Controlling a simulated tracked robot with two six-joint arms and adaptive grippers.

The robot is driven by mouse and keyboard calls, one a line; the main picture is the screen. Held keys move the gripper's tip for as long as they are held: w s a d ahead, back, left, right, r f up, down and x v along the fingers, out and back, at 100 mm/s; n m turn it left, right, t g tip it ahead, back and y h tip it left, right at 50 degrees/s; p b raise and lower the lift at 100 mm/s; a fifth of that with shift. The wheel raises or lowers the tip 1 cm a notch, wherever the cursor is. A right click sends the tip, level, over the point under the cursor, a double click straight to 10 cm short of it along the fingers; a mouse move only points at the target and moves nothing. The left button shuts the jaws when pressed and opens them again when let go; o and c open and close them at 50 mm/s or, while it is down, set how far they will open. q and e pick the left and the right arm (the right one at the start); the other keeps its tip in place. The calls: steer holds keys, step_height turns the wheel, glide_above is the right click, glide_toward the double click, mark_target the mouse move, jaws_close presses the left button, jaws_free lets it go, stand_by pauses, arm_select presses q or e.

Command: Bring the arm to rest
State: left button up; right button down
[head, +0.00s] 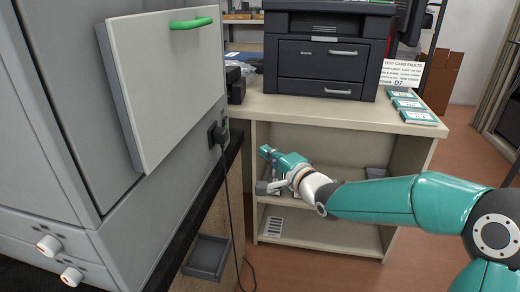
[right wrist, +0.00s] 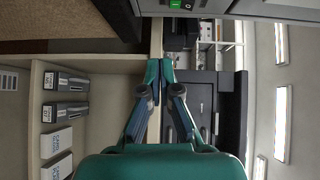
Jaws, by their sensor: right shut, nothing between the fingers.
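My right gripper (head: 267,152) is in front of the shelf cabinet, at the end of my teal right arm, which reaches in from the right edge of the head view. Its two fingers are together and empty. They also show meeting in the right wrist view (right wrist: 160,70), apart from the things around them. My left arm and gripper are not in view.
A large grey machine (head: 60,110) with a green-handled panel (head: 165,75) fills the left. A black printer (head: 322,58) and teal-and-white packs (head: 408,104) stand on the cabinet top (head: 290,108). Boxes (right wrist: 65,111) line the shelves. A cord (head: 227,190) hangs nearby.

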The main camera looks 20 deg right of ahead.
steer(key=s+a+f+g, duration=0.3)
steer(key=f, duration=0.8)
steer(key=s+a+f+n+g+y, duration=0.1)
steer(key=s+a+f+g, duration=0.2)
steer(key=f, duration=0.8)
steer(key=s+a+f+g, duration=0.2)
steer(key=s+a+f, duration=0.15)
steer(key=f, duration=0.75)
steer(key=s+a+f+n+g, duration=0.35)
steer(key=s+f+n, duration=0.3)
steer(key=s, duration=0.55)
steer(key=s+a+f+n+g, duration=0.2)
steer(key=s+f+n+g, duration=0.4)
steer(key=s, duration=0.5)
step_height(320, 180, up, 34)
steer(key=p, duration=3.4)
steer(key=shift+t, duration=0.45)
